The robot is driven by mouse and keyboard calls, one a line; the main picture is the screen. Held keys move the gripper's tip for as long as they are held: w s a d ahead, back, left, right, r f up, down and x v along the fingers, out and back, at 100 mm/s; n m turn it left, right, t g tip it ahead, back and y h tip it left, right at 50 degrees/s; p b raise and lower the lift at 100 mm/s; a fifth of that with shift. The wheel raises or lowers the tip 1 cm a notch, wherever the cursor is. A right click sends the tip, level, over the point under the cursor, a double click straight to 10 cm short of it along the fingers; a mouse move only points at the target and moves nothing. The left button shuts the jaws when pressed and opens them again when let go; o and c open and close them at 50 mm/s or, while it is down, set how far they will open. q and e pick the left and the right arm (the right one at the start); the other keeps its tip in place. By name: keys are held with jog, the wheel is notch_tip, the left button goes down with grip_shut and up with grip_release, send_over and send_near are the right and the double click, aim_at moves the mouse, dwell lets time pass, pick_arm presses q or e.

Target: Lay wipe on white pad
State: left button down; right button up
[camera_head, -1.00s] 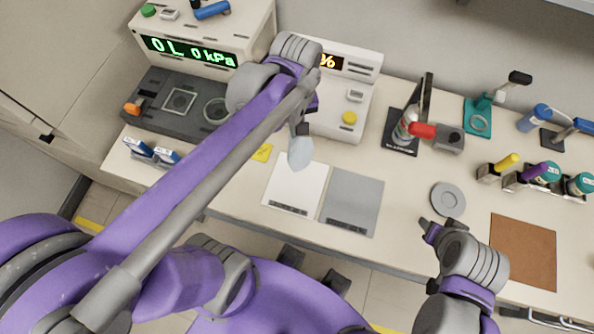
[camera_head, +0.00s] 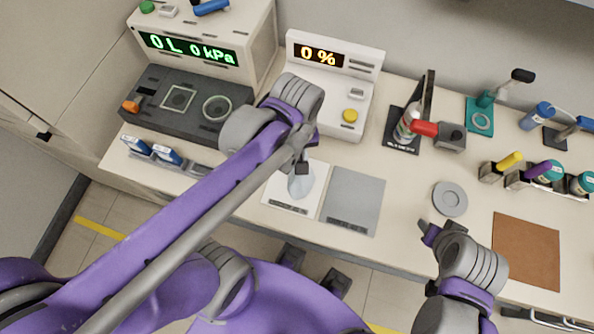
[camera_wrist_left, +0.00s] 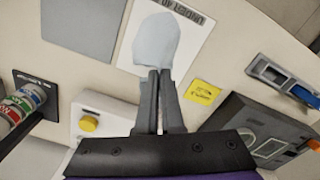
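The wipe (camera_head: 301,182) is a pale blue-grey sheet hanging at the tips of my left gripper (camera_head: 303,166). The white pad (camera_head: 281,188) lies on the bench, and the wipe is over it. In the left wrist view the wipe (camera_wrist_left: 157,42) covers the middle of the white pad (camera_wrist_left: 192,57). The left gripper (camera_wrist_left: 159,74) is shut there on the wipe's near edge. I cannot tell whether the wipe touches the pad. My right gripper (camera_head: 432,232) is near the bench's front edge, apart from the wipe; its finger gap is unclear.
A grey pad (camera_head: 352,198) lies right of the white pad. A yellow note (camera_wrist_left: 202,92) lies near the left gripper. The display unit (camera_head: 330,85) stands behind. A round grey disc (camera_head: 450,199) and a brown mat (camera_head: 526,252) lie to the right.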

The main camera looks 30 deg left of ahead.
pick_arm(q)
jog(key=w+a+f+m, duration=0.1)
jog(key=w+a+m, duration=0.4)
jog(key=w, duration=0.2)
jog(key=s+d+f, duration=0.1)
jog(key=f, duration=0.1)
jog(key=s+f, duration=0.1)
jog(key=f, duration=0.1)
jog(key=s+d+f, duration=0.1)
jog(key=shift+s+d+f, duration=0.25)
jog(key=shift+d+f, duration=0.05)
jog(key=shift+f, duration=0.1)
jog(key=s+d, duration=0.1)
jog(key=s, duration=0.1)
jog(key=s+d+f, duration=0.1)
jog(key=s+d, duration=0.1)
jog(key=s+d+f, duration=0.1)
jog(key=s, duration=0.2)
jog(key=shift+s+d+f, duration=0.1)
jog(key=shift+d, duration=0.3)
jog(key=c, duration=0.6)
grip_release()
